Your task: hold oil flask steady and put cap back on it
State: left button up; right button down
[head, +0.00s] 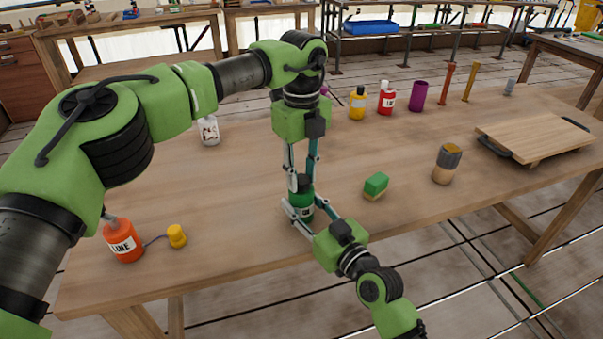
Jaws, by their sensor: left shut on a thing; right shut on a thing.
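The green oil flask (303,203) stands upright near the front edge of the wooden table, with a pale label low on its front. My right gripper (299,210) comes in from the front right and is shut around the flask's body. My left gripper (302,178) points straight down from above, its fingers shut on the dark cap (304,181) at the flask's top. The cap is at the mouth; whether it is seated or just above cannot be told, as the fingers partly hide it.
A green-topped block (376,184) and a can (447,164) stand right of the flask. An orange bottle (123,240) and yellow piece (177,236) are at left. Yellow (357,104) and red (387,99) bottles and a purple cup (418,97) stand behind. A wooden board (535,137) lies right.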

pick_arm(q)
jog(key=m, duration=1.5)
jog(key=shift+m, duration=0.3)
jog(key=m, duration=1.1)
jog(key=shift+m, duration=0.3)
jog(key=m, duration=0.5)
jog(key=shift+m, duration=0.3)
jog(key=o, duration=0.8)
jog(key=shift+c, duration=0.2)
